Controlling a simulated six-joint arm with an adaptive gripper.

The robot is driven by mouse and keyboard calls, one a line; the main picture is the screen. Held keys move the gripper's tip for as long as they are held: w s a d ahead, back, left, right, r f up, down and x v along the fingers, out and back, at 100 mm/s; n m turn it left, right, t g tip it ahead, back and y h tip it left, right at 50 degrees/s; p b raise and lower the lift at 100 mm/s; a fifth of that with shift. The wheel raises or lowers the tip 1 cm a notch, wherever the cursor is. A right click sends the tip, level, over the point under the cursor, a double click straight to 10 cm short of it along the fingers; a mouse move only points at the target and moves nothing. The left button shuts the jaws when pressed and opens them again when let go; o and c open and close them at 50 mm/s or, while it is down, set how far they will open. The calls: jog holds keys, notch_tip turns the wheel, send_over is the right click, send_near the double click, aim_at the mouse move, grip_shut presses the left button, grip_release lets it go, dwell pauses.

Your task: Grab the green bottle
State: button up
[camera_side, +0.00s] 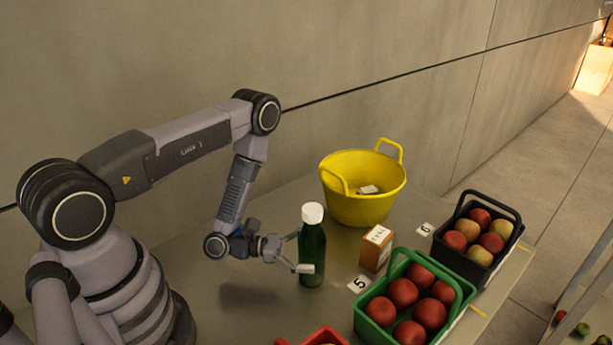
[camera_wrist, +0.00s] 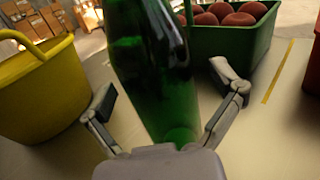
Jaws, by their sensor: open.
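The green bottle (camera_side: 312,256) stands upright on the table with a white cap on top. In the wrist view the bottle (camera_wrist: 152,70) fills the middle, with its top cut off by the frame edge. My gripper (camera_side: 298,252) is low beside the bottle, with its fingers reaching to either side of it. In the wrist view my gripper (camera_wrist: 172,98) is open, one finger left and one right of the bottle. A gap shows between the bottle and each finger.
A yellow tub (camera_side: 362,206) stands behind the bottle. A small box (camera_side: 375,252) sits just right of it. A green basket (camera_side: 372,322) of apples, a black basket (camera_side: 489,268) of apples and a red container (camera_side: 322,338) are near. The table left of my gripper is clear.

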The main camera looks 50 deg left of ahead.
jog(key=c, duration=1.2)
jog(key=shift+c, duration=0.8)
jog(key=shift+r, duration=0.1)
